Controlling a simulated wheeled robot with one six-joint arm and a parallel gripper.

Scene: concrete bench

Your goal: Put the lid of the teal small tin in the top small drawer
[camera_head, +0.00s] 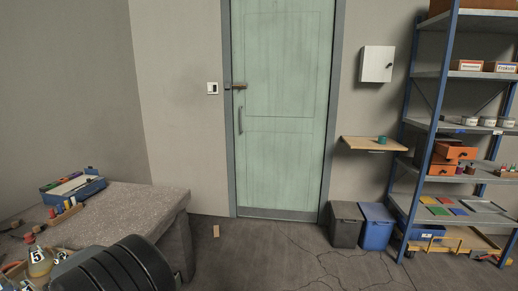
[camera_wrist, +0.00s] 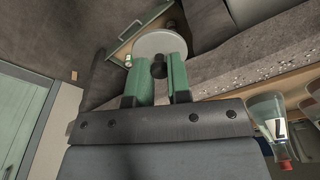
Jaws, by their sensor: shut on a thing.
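My gripper (camera_wrist: 160,82), with green fingers, is shut on the dark knob of a round pale grey lid (camera_wrist: 160,42) in the wrist view. A small teal tin (camera_head: 381,140) stands on the wooden wall shelf in the head view; its top is too small to make out. An orange small-drawer unit (camera_head: 443,158) sits on the blue rack at the right. Its top drawer (camera_head: 456,152) appears pulled out, with a dark knob on its front. My gripper does not show in the head view and is far from the drawers.
A concrete bench (camera_head: 150,198) at the left carries a blue toolbox (camera_head: 75,187), flasks and small items. A grey bin (camera_head: 346,224) and a blue bin (camera_head: 377,225) stand on the floor before the rack (camera_head: 407,190). The floor between bench and bins is mostly clear.

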